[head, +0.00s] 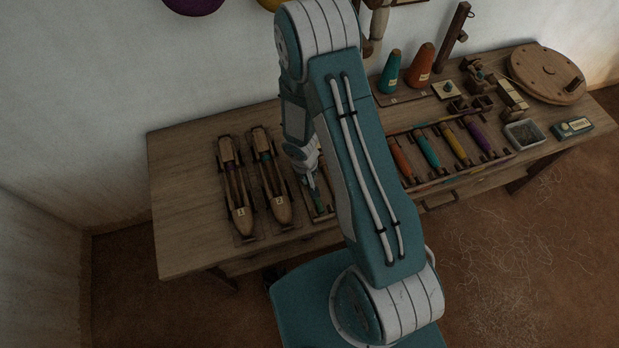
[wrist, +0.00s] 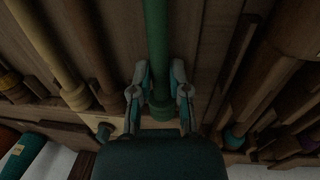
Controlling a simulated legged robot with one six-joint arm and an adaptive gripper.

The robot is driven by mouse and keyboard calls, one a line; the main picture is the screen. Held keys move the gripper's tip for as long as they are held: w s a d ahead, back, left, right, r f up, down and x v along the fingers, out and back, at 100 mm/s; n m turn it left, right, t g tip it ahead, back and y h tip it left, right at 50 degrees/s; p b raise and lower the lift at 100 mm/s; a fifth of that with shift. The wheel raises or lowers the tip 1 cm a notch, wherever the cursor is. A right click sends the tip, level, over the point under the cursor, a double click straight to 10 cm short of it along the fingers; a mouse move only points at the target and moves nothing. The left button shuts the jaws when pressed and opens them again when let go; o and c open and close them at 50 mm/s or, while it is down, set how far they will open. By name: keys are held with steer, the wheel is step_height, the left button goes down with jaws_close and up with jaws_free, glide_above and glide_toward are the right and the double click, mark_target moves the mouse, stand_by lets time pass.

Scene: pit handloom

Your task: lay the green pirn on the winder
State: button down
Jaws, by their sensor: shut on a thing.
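The green pirn (wrist: 156,40) runs up the middle of the wrist view, its thicker green end between my fingers. My gripper (wrist: 160,80) is shut on it near that end. In the head view my gripper (head: 312,178) is low over the bench, just right of the two shuttles, and a green piece of the pirn (head: 318,197) shows below it. My arm hides part of that spot; I cannot tell whether the pirn is clear of the wood. A wooden wheel (head: 546,73) and small wooden blocks (head: 478,72) at the back right look like the winder.
Two wooden shuttles (head: 235,190) (head: 270,180) lie left of my gripper. To the right is a rack with orange (head: 402,160), teal (head: 427,151), yellow (head: 454,145) and purple (head: 479,135) pirns. Green (head: 390,73) and orange (head: 421,66) cones stand behind. The bench's left end (head: 185,170) is clear.

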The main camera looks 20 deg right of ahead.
steer(key=shift+f, duration=0.1)
steer(key=c, duration=0.6)
jaws_free()
steer(key=shift+f, duration=0.1)
